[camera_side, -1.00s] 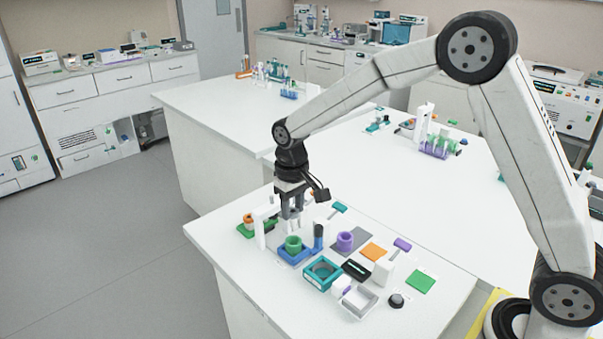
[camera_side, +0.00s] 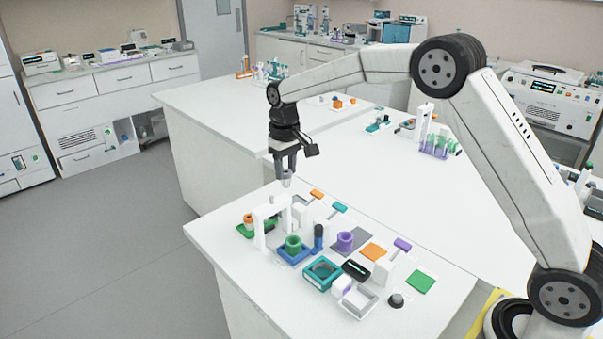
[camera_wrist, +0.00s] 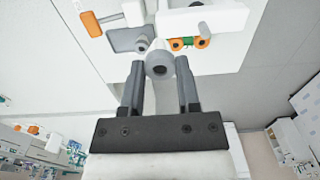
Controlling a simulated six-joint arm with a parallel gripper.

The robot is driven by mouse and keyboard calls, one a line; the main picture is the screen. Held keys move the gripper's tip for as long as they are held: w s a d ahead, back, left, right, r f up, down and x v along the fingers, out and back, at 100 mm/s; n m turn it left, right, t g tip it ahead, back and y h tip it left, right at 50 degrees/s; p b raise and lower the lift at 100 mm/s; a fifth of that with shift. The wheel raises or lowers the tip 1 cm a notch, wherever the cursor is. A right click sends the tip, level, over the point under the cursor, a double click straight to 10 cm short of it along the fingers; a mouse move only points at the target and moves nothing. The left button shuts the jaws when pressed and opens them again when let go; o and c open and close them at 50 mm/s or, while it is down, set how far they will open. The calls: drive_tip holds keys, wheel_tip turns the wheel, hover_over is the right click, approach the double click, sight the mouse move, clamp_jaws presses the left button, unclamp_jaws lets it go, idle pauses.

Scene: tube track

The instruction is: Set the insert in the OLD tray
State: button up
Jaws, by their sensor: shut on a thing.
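My gripper (camera_side: 286,172) is shut on a small grey round insert (camera_side: 286,180) and holds it in the air above the back of the near bench. In the wrist view the insert (camera_wrist: 160,65) sits between the fingertips, with a dark hole in its middle. I cannot read any label marking which tray is OLD.
A white upright frame (camera_side: 260,232) stands below and left of my gripper. A purple ring (camera_side: 345,241), a black device (camera_side: 356,270), a dark knob (camera_side: 396,300) and a green pad (camera_side: 420,281) crowd the bench. The bench's left front corner is clear.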

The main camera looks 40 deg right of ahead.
drive_tip(key=shift+w+d+f, duration=0.5)
drive_tip(key=shift+w+d, duration=2.9)
drive_tip(key=shift+d, duration=1.4)
wheel_tip(320, 180, down, 7)
drive_tip(key=shift+f, duration=0.2)
drive_tip(key=shift+f, duration=2.3)
drive_tip(key=shift+f, duration=0.15)
drive_tip(key=o, duration=1.1)
